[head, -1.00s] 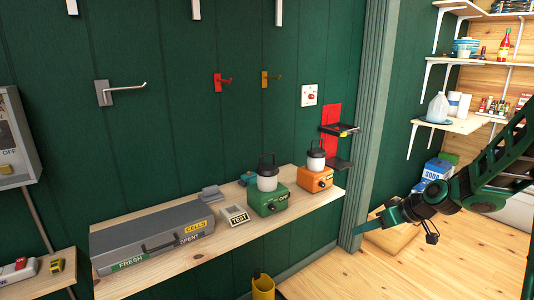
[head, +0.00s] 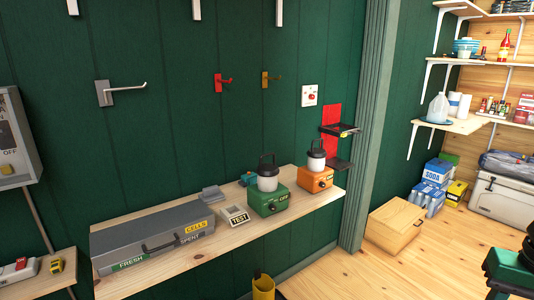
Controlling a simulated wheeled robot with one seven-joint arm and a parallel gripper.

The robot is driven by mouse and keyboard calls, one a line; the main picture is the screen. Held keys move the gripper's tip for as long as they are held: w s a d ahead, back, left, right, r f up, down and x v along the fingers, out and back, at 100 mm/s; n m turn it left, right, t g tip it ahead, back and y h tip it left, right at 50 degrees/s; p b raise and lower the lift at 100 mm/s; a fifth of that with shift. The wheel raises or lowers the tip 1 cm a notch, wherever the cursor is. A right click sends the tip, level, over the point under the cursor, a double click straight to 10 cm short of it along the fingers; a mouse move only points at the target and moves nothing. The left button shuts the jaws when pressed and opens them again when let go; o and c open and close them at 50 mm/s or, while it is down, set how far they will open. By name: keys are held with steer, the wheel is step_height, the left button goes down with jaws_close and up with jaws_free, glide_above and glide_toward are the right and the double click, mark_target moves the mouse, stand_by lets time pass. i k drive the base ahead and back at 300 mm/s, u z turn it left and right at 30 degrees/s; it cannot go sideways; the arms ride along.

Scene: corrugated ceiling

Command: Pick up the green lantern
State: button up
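The green lantern (head: 268,199) stands upright on the wooden wall shelf (head: 215,244). It has a boxy green base with a dark knob and a small label, a white globe and a black top with a handle. An orange lantern (head: 315,180) of the same shape stands just right of it and farther back. Only a green and black part of my arm shows at the lower right edge, well away from the lantern. My gripper's fingers are not visible.
Left of the green lantern are a small TEST box (head: 236,216) and a long grey case (head: 152,236). Red and yellow hooks (head: 266,79) hang above. A red bracket (head: 332,133) is right of the orange lantern. A wooden crate (head: 394,227) stands on the floor.

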mark_target(267, 191)
steer(key=u, duration=0.15)
steer(key=i, duration=1.25)
steer(key=u, duration=0.45)
